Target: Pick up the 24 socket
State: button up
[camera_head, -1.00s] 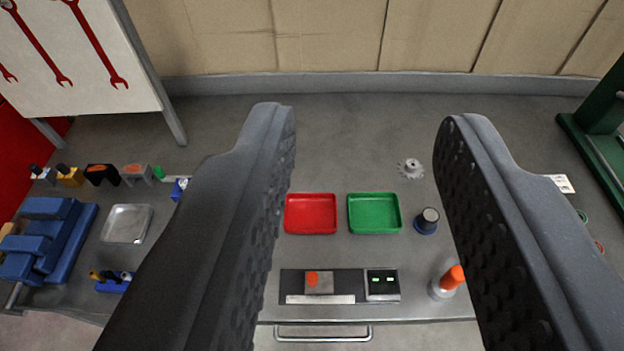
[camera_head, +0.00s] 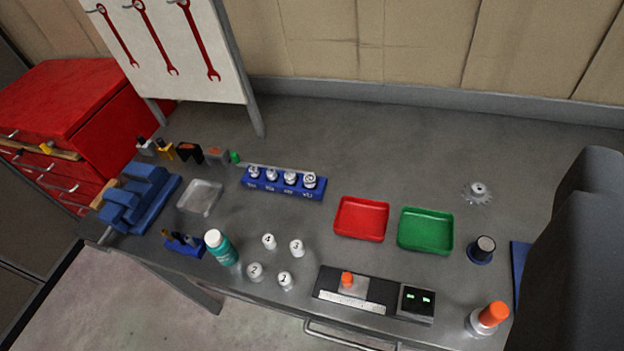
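A blue rack (camera_head: 284,184) with several silver sockets standing in a row is on the bench, left of centre. Its front has small white labels, too small to read, so I cannot tell which is the 24 socket. Part of my gripper (camera_head: 585,250) shows as one dark grey finger at the right edge, far from the rack. The other finger is out of view, so the gap between them is hidden.
A red tray (camera_head: 361,219) and a green tray (camera_head: 426,231) lie right of the rack. Numbered white cylinders (camera_head: 297,248) and a teal bottle (camera_head: 221,248) stand in front of it. A tool board (camera_head: 180,50) stands behind, leaving bare bench behind the trays.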

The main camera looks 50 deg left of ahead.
aim_at(310, 182)
jog(key=z, duration=0.05)
jog(key=i, duration=1)
jog(key=u, duration=0.1)
